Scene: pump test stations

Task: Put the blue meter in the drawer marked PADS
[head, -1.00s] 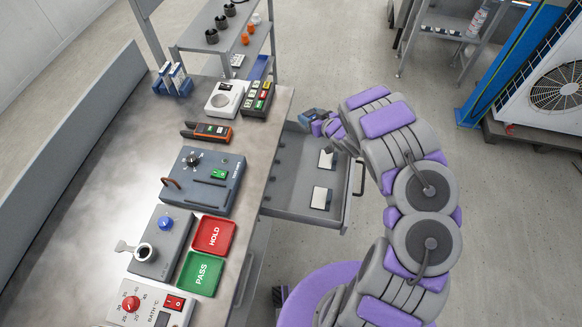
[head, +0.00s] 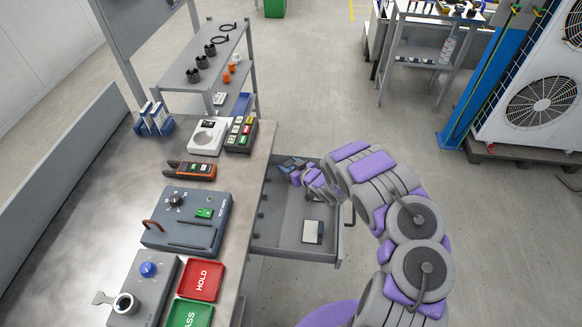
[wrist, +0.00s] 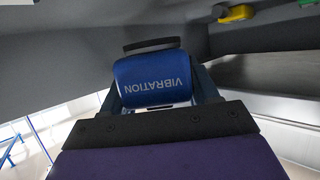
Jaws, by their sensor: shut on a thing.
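The blue meter, lettered VIBRATION, is held in my gripper and fills the middle of the wrist view (wrist: 155,78). In the head view the meter (head: 290,163) shows small and dark blue at the far end of the open drawer (head: 272,236). My gripper (head: 297,170) is shut on it, at or just above the drawer's far left part; I cannot tell whether the meter touches the bottom. A white-topped pad (head: 313,231) lies in the near part of the drawer. The drawer's marking is not visible.
The bench left of the drawer bears an orange-and-black clamp meter (head: 190,170), a blue-grey test box (head: 187,218), a white device (head: 208,136), a keyed box (head: 241,134) and a red HOLD tray (head: 201,280). A shelf rack (head: 203,68) stands behind.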

